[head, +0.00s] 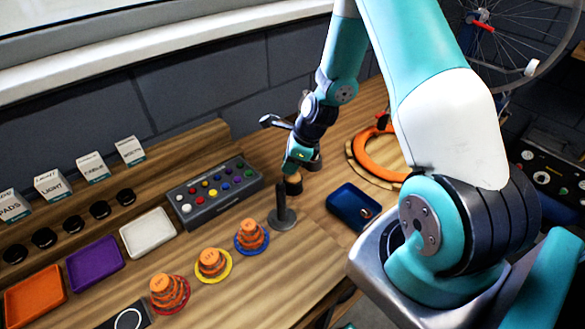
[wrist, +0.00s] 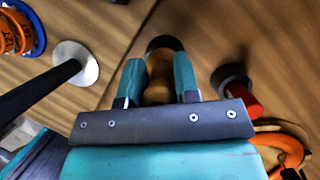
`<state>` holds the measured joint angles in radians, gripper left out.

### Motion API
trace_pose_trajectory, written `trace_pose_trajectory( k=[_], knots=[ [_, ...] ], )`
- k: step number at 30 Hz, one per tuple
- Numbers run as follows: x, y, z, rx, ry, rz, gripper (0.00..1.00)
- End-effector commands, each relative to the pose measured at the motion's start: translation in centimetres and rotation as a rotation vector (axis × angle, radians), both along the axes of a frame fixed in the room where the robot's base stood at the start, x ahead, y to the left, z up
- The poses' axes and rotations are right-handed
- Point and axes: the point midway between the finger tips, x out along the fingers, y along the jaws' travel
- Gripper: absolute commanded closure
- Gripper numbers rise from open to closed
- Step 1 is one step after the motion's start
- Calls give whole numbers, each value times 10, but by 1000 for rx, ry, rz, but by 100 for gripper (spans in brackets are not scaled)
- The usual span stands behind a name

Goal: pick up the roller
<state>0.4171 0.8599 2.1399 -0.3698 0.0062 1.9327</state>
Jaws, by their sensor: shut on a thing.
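My gripper (head: 293,175) is over the wooden bench, just behind a dark upright post. In the wrist view its two teal fingers (wrist: 159,80) are shut on a wooden, rounded piece with a dark end (wrist: 158,68), which I take to be the roller. In the head view only a small brown part of the roller (head: 293,187) shows below the fingers. The rest is hidden by my gripper. I cannot tell whether it touches the bench.
The dark post on a round base (head: 283,218) stands close in front. A red cylinder with a dark collar (wrist: 243,95) is right of the fingers. A blue tray (head: 353,203), an orange ring (head: 372,160) and a grey box of coloured knobs (head: 215,190) are around.

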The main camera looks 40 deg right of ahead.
Motion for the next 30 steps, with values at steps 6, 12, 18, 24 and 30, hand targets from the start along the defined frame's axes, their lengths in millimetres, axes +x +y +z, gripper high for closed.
trace_pose_trajectory(
  k=[6,12,18,24,30],
  knots=[
    [0,0,2,0,-1,0,97],
    [1,0,18,-1,-4,0,97],
    [1,-1,56,-3,-8,0,97],
    [1,-1,117,-5,-9,0,97],
    [1,0,167,-2,-5,0,97]
  ],
)
